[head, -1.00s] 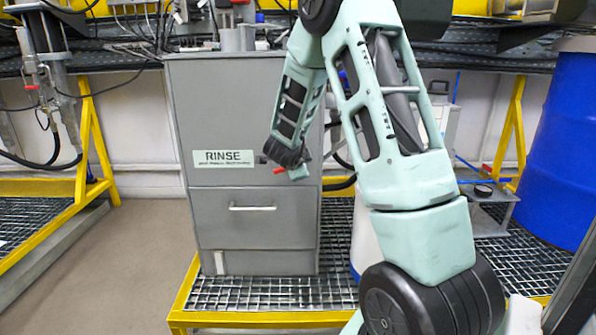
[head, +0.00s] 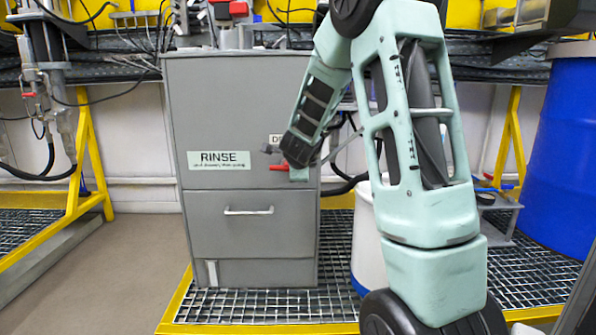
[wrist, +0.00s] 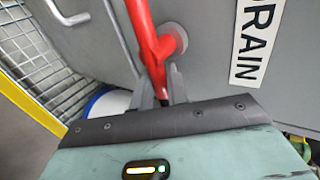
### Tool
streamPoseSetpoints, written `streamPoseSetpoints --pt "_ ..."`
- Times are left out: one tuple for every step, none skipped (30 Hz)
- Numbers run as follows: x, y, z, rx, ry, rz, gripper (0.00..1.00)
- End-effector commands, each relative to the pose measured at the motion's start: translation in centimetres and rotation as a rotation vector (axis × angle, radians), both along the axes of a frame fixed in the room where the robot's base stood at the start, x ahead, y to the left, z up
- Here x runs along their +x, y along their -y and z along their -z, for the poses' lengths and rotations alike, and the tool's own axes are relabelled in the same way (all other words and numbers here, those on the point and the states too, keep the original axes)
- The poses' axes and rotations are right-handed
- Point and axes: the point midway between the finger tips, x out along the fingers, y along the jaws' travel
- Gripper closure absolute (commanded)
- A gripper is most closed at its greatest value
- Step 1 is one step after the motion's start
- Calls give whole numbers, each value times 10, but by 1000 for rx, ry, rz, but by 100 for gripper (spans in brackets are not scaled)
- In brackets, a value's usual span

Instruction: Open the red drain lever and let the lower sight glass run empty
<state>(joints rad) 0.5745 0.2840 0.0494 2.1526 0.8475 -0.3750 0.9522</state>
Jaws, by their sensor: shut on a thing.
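The red drain lever (wrist: 149,45) is on the grey cabinet face beside a round grey boss, with a DRAIN label (wrist: 257,42) to its right in the wrist view. My gripper (wrist: 161,92) is shut on the lower part of the lever, one grey finger on each side. In the head view the lever (head: 279,167) shows as a short, roughly level red bar left of my gripper (head: 292,167). My wrist hides part of it, and the DRAIN label (head: 275,140) is mostly covered. I cannot make out the lower sight glass in either view.
The grey cabinet (head: 245,110) has a RINSE label (head: 219,160) and a drawer handle (head: 248,211). It stands on a yellow-edged grating (head: 270,306). A white container (head: 366,250) is behind my arm, and a blue drum (head: 562,150) stands at the right.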

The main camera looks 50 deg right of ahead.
Motion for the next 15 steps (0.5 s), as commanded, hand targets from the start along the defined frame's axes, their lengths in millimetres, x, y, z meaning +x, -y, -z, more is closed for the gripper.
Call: streamPoseSetpoints --pt "0 -1 2 5 -3 -2 100" --pt "0 -1 2 5 -3 -2 100" --pt "0 -1 2 5 -3 -2 100" --pt "0 -1 2 5 -3 -2 100" --pt "0 -1 2 5 -3 -2 82" --pt "0 -2 2 5 -3 -2 80" --pt "0 -1 2 5 -3 -1 80" --pt "0 -1 2 4 -3 -1 80" --pt "0 -1 2 3 -2 -1 80" --pt "0 -1 2 3 -2 -1 80" --pt "0 -1 2 3 -2 -1 80" --pt "0 -1 1 3 -2 -1 80" --pt "0 -1 1 3 -2 -1 80" --pt "-1 -2 0 1 -1 -1 80" --pt "-2 -3 -2 1 -1 -1 80"
